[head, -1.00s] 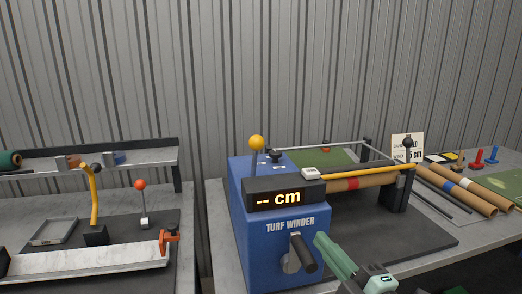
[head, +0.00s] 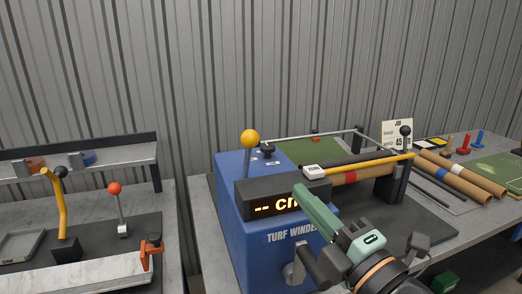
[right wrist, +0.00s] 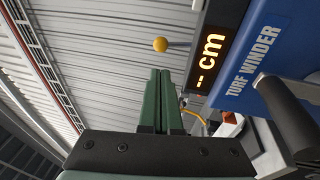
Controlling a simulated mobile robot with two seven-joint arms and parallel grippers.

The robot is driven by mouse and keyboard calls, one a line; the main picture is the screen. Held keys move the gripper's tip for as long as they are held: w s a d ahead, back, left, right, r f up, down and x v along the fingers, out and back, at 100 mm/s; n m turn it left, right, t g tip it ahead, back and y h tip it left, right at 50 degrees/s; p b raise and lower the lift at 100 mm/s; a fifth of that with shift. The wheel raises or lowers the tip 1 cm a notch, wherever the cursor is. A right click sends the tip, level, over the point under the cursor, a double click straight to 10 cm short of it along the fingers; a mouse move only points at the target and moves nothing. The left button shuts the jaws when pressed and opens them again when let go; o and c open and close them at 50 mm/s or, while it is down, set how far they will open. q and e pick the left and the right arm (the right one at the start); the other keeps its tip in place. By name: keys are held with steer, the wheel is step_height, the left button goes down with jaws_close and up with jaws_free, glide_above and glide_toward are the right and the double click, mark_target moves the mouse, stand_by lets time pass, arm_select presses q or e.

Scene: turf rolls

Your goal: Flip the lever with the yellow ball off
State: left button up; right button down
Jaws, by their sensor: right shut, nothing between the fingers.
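The lever with the yellow ball (head: 249,139) stands nearly upright on top of the blue turf winder (head: 238,222), at its back left. In the right wrist view the yellow ball (right wrist: 160,44) shows beyond the fingertips, and part of its rod leads toward the display. The display (head: 262,200) reads "-- cm" and is partly covered by my right gripper. My right gripper (head: 299,190) is shut and empty, in front of the winder's display, to the right of and below the ball. Its green fingers (right wrist: 160,75) lie together in the right wrist view. My left gripper is not in view.
A black crank handle (head: 309,268) sticks out of the winder's front. A yellow bar (head: 370,162) and a cardboard-tube roller lie to the right. A red-ball lever (head: 114,188) and a yellow bent lever (head: 56,200) stand on the left bench. Space above the winder is clear.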

mark_target(254, 142)
steer(key=shift+w, duration=0.1)
steer(key=p+x, duration=0.2)
steer(key=x, duration=1.2)
